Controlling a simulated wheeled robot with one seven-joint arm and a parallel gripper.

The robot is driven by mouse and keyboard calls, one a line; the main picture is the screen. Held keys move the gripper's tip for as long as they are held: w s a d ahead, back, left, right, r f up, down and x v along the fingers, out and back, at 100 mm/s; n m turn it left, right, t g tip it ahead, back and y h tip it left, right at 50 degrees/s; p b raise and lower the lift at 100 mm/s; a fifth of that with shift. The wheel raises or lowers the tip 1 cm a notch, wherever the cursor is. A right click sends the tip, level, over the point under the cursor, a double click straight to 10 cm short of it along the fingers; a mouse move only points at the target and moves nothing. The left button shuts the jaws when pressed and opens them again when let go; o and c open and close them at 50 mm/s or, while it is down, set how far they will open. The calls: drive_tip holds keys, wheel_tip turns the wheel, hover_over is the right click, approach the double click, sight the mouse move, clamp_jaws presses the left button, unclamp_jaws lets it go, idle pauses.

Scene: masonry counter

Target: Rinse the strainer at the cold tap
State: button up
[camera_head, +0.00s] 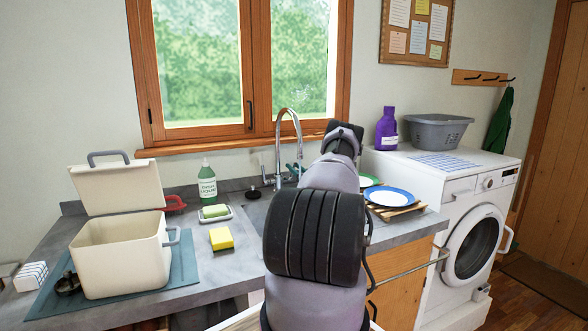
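The chrome tap (291,122) rises behind the counter with its spout arched over the sink area. A lever (265,174) stands at its left, and a small teal part (292,168) shows at its right; I cannot tell what that is. My own arm stands in front and hides most of the sink. My gripper is hidden beyond the arm. I cannot make out a strainer. A red item (175,203) shows partly behind the cream box, too covered to identify. No running water can be made out.
An open cream box (124,262) stands on a teal mat (183,264) at left. A green soap bottle (207,184), soap dish (230,214) and yellow sponge (221,239) stand left of the sink. Plates (390,196) sit on a wooden rack at right, near the washing machine (470,200).

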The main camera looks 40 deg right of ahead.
drive_tip(key=v, duration=1)
drive_tip(key=shift+s, duration=0.4)
drive_tip(key=shift+o, duration=1)
drive_tip(key=shift+a, duration=0.1)
